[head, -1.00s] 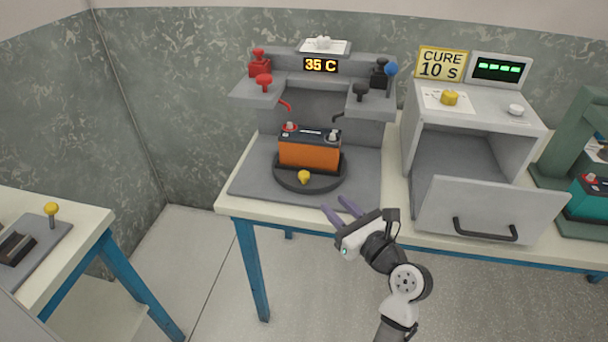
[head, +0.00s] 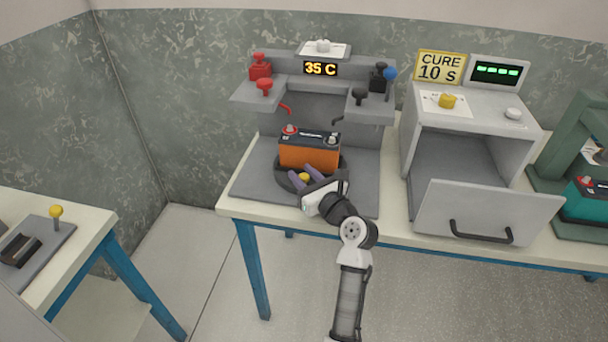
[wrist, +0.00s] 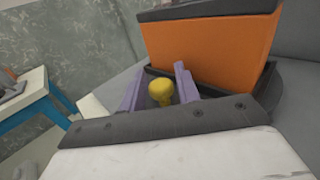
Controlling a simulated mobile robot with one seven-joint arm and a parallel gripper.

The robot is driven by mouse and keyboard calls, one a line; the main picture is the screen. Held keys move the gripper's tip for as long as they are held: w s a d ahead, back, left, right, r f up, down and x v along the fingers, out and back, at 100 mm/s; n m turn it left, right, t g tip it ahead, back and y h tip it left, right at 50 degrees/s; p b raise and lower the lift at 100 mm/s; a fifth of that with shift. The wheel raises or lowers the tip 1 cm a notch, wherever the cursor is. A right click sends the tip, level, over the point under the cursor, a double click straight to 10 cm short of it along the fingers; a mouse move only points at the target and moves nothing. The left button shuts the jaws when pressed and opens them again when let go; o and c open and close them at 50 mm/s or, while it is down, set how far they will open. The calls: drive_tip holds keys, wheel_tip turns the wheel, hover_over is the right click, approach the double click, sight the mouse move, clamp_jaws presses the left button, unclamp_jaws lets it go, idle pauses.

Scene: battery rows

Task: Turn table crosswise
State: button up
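The round dark turntable (head: 284,181) sits on the grey base plate of the station. An orange battery (head: 308,154) with a black top stands on it, its long side facing me. A yellow knob (head: 304,177) is at the turntable's front edge. My gripper (head: 304,177) is at the knob, with its purple fingers apart. In the wrist view the yellow knob (wrist: 161,91) stands between the two open fingers (wrist: 158,88), with a visible gap on each side. The orange battery (wrist: 212,45) is just beyond the fingertips.
Red clamps (head: 264,88) and black clamps (head: 359,95) sit on the station's arms above the battery, beside a 35 C display (head: 320,68). To the right, a cure oven (head: 472,113) has its front door (head: 484,212) lowered. Another table (head: 88,230) is at left.

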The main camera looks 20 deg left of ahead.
clamp_jaws()
drive_tip(key=n+g, duration=0.1)
drive_tip(key=d+n+g+y+p, duration=0.1)
drive_tip(key=g, duration=0.1)
drive_tip(key=w+d+n+g+y+p, duration=0.1)
drive_tip(key=shift+r+g, duration=0.15)
drive_tip(key=shift+g, duration=0.15)
drive_tip(key=shift+w+d+f+n+g+y+p, duration=0.1)
drive_tip(key=shift+d+n+g+y+p, duration=0.1)
drive_tip(key=shift+n+g, duration=0.3)
drive_tip(key=shift+d+f+n+g+y+p, duration=0.1)
drive_tip(key=shift+d+n+g+p, duration=0.15)
drive_tip(key=shift+g, duration=0.35)
drive_tip(key=shift+a, duration=0.1)
